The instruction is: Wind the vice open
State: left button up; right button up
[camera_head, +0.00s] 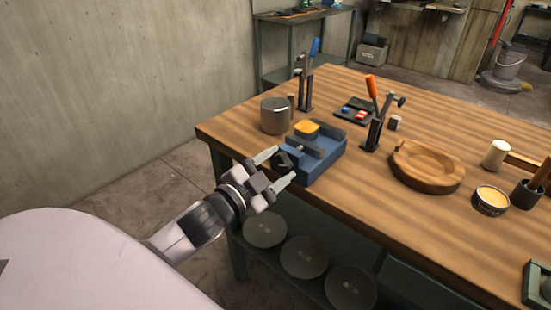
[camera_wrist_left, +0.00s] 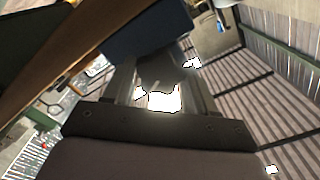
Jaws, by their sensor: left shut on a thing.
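The blue vice (camera_head: 322,160) stands at the near left corner of the wooden table, with grey jaw bars on top and a yellow block (camera_head: 306,128) by its jaws. My left gripper (camera_head: 278,167) is at the vice's front end, its two fingers on either side of a dark knob (camera_head: 284,161) and shut on it. In the left wrist view the knob (camera_wrist_left: 160,72) sits between the fingers, with the blue vice body (camera_wrist_left: 145,32) beyond it. The knob's far side is hidden. My right gripper is not in view.
A grey metal cup (camera_head: 275,116) stands close behind the vice. A round wooden bowl (camera_head: 427,166) lies to the right. Floor shows left of the table edge.

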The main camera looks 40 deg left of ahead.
pick_arm(q)
jog(key=n+p, duration=0.3)
jog(key=shift+r+n, duration=0.25)
jog(key=shift+n, duration=0.15)
jog(key=n+p, duration=0.2)
jog(key=n, duration=0.1)
jog(key=shift+n+p, duration=0.3)
jog(key=shift+f+n+p, duration=0.2)
jog(key=shift+n+p, duration=0.3)
jog(key=shift+n, duration=1.8)
jog(key=o, duration=1.1)
jog(key=shift+c, duration=0.2)
jog(key=shift+s, duration=0.1)
jog(key=s, duration=0.7)
jog(key=shift+a+b, duration=0.3)
